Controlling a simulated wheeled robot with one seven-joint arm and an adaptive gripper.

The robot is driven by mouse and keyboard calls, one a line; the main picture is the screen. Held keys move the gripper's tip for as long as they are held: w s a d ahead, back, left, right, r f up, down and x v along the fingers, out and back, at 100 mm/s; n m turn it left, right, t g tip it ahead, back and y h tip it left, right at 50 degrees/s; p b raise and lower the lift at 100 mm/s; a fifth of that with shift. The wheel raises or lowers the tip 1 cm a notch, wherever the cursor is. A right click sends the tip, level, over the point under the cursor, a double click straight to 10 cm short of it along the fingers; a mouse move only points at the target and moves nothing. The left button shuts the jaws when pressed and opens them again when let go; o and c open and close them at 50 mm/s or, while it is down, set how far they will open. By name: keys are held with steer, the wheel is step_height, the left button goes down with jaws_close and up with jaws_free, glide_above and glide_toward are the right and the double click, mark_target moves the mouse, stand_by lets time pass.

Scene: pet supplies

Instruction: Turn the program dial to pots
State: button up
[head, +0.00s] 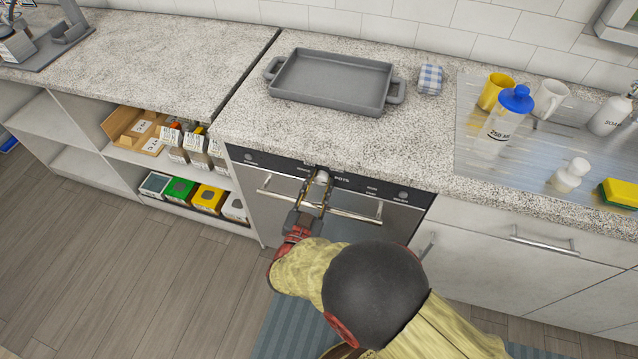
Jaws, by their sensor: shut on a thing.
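The program dial (322,176) is a small light knob on the dark control strip of the dishwasher (276,215). The word "POTS" shows on the strip just right of the dial. My gripper (321,181) reaches up to the strip from the front and is shut on the dial, with its fingers on either side. The dial's pointer is too small and too covered to tell where it points. My arm hides part of the dishwasher door and the lower right of its front.
A long bar handle (350,212) crosses the door just below the strip, close under my gripper. A grey roasting tray (333,80) lies on the counter above. Open shelves (118,152) with boxes stand left; a drawer (520,225) is right.

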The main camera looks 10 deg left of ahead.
steer(key=shift+f, duration=0.15)
steer(key=o, duration=1.1)
steer(key=shift+o, duration=0.2)
steer(key=s, duration=1.2)
steer(key=shift+a, duration=0.45)
